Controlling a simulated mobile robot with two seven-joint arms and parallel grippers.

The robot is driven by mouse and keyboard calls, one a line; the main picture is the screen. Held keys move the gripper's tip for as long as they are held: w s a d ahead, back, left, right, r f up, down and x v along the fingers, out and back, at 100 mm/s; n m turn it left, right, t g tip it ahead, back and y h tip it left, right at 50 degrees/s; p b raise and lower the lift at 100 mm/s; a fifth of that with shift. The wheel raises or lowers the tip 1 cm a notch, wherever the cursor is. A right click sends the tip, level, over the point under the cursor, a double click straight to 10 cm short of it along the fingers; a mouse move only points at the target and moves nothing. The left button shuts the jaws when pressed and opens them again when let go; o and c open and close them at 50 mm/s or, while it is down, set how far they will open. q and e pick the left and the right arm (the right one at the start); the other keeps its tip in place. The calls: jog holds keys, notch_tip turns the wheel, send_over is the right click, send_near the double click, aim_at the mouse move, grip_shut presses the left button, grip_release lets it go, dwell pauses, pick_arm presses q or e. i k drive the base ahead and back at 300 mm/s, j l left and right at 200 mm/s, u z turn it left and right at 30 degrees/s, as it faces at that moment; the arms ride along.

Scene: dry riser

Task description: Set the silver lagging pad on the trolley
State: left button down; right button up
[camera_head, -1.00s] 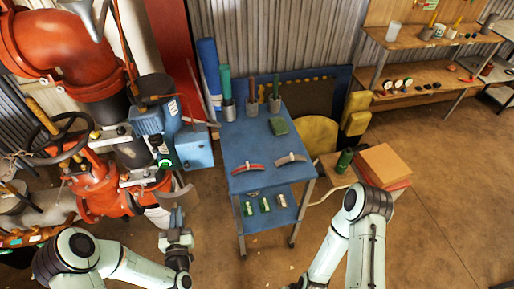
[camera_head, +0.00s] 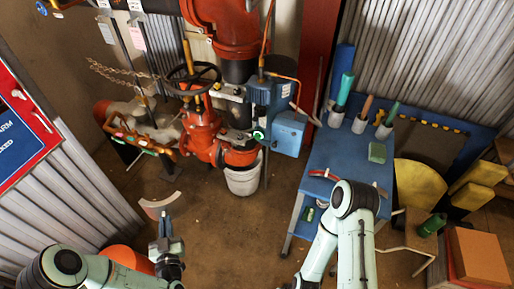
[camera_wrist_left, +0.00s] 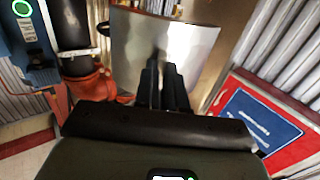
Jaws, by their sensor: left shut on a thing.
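My left gripper (camera_head: 168,246) is shut on the silver lagging pad (camera_head: 160,204), a thin curved plate. It holds the pad in the air above open floor, left of the trolley and apart from it. In the left wrist view the shiny pad (camera_wrist_left: 190,48) rises beyond the dark fingers (camera_wrist_left: 163,88), which grip its lower edge. The blue trolley (camera_head: 335,155) stands right of centre in the head view. My right arm crosses in front of its near part and hides some of its top. My right gripper's fingertips are outside the picture.
The trolley top carries a green block (camera_head: 377,152), several tool cups along the back and a red curved piece (camera_head: 322,175). Red pipework with a valve (camera_head: 203,125) and a white bucket (camera_head: 243,178) stand left of it. A red-and-blue sign (camera_head: 22,120) is far left.

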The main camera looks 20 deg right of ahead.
aim_at(330, 145)
jog(key=k+l+u, duration=0.2)
jog(key=u, duration=0.2)
jog(key=z, duration=0.45)
jog(key=k+l+z, duration=0.1)
jog(key=z, duration=0.35)
jog(key=k+l+z, duration=0.1)
jog(key=z, duration=0.4)
